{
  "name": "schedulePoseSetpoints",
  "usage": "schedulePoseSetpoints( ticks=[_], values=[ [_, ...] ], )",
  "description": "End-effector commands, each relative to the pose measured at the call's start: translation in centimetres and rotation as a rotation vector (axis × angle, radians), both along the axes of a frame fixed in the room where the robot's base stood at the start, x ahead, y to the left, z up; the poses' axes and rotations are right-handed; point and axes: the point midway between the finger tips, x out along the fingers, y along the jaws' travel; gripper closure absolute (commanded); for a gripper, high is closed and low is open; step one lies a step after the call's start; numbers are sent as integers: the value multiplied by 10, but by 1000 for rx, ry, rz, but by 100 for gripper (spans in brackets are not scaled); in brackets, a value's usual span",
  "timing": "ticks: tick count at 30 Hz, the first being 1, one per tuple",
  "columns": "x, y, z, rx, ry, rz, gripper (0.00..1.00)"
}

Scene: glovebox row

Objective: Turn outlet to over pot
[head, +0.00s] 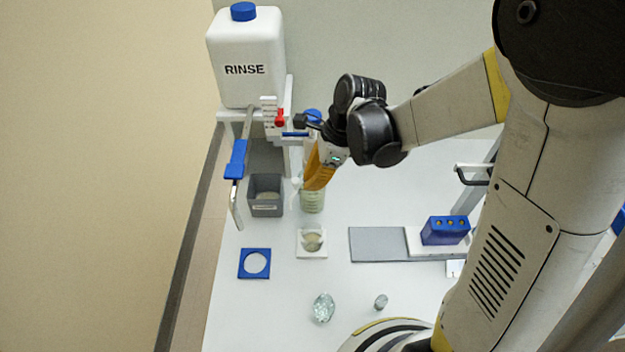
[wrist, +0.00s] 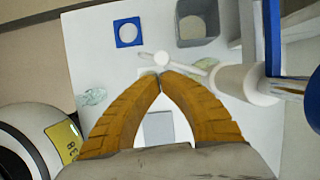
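A white tube-like outlet (wrist: 240,84) reaches in from the right of the wrist view and narrows to a rounded white end. A small white part of it seems to show beside my fingers in the head view (head: 297,183). My gripper (wrist: 160,73) has orange fingers whose tips meet right by that rounded end; whether they touch it I cannot tell. In the head view my gripper (head: 308,186) points down in front of the stand. A grey square pot (head: 252,209) with pale contents stands left of it; it shows at the top of the wrist view (wrist: 182,38).
A RINSE jug (head: 245,45) sits on a white stand, with a blue-handled metal pipe (head: 236,160) hanging at left. A greenish clear vessel (head: 313,203) stands below my fingers. A blue holed plate (head: 243,270) and glassware (head: 323,307) lie nearer.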

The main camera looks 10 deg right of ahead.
Motion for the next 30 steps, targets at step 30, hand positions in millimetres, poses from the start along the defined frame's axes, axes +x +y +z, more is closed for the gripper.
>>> schedulePoseSetpoints(
  ticks=[30],
  values=[
    [5, 17, 0, 1, -1, -174, 100]
  ],
)
